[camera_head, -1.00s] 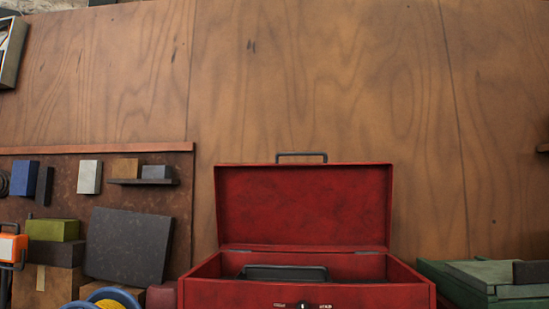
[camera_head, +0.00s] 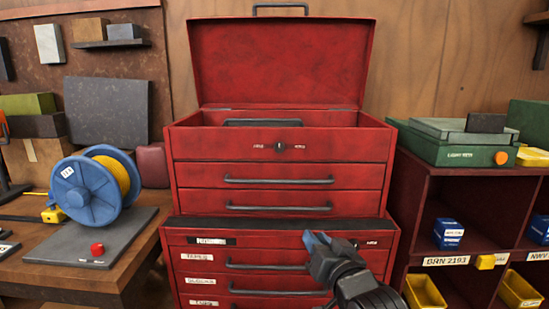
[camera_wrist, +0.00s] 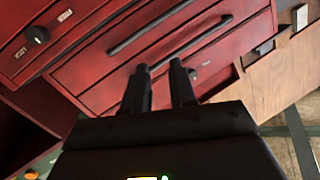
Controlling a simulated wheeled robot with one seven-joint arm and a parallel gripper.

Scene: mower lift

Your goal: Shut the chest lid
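The red chest (camera_head: 280,145) stands upright on a red drawer cabinet in the head view. Its lid (camera_head: 283,62) is open and stands nearly upright behind the box, with a dark handle (camera_head: 281,6) on its top edge. A dark tray handle (camera_head: 262,122) shows inside the open top. My gripper (camera_head: 311,240) is low in front of the cabinet's upper drawers, well below the lid. In the wrist view, the two dark fingers (camera_wrist: 162,78) are apart with nothing between them, facing the red drawer fronts. The lid does not show in the wrist view.
A blue reel (camera_head: 88,192) sits on the wooden bench at left. A red shelf unit (camera_head: 471,179) with bins stands close at right, with a green case (camera_head: 447,153) on top. A wooden wall is behind the lid. The space above the chest is clear.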

